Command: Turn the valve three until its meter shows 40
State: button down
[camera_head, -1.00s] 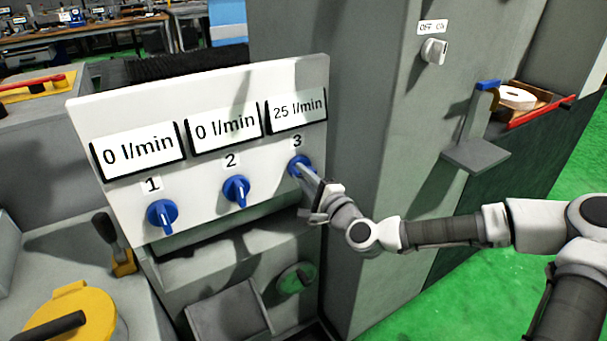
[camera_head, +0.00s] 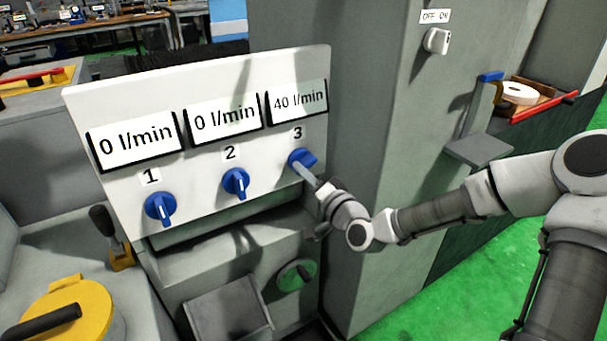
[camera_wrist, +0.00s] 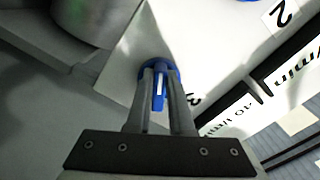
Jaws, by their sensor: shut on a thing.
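Valve three (camera_head: 303,159) is a blue round knob on the right of the white panel, under the label 3. Its meter (camera_head: 299,98) reads 40 l/min. My gripper (camera_head: 300,168) reaches in from the lower right and is shut on this knob. In the wrist view my gripper's fingers (camera_wrist: 161,88) lie on both sides of the blue handle of valve three (camera_wrist: 159,92), which has a white mark. Part of the knob is hidden behind the fingers. The meter of valve three (camera_wrist: 232,115) also shows at the right in the wrist view.
Valve one (camera_head: 161,208) and valve two (camera_head: 236,183) are to the left, their meters (camera_head: 136,139) and (camera_head: 225,118) reading 0 l/min. An OFF/ON switch (camera_head: 437,40) is on the grey column at right. A grey ledge (camera_head: 478,150) juts out there.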

jog(key=shift+n, duration=0.6)
jog(key=c, duration=0.8)
grip_release()
jog(key=p+v, duration=0.5)
jog(key=v, duration=0.7)
jog(key=shift+d+r, duration=0.3)
jog(key=shift+r, duration=0.05)
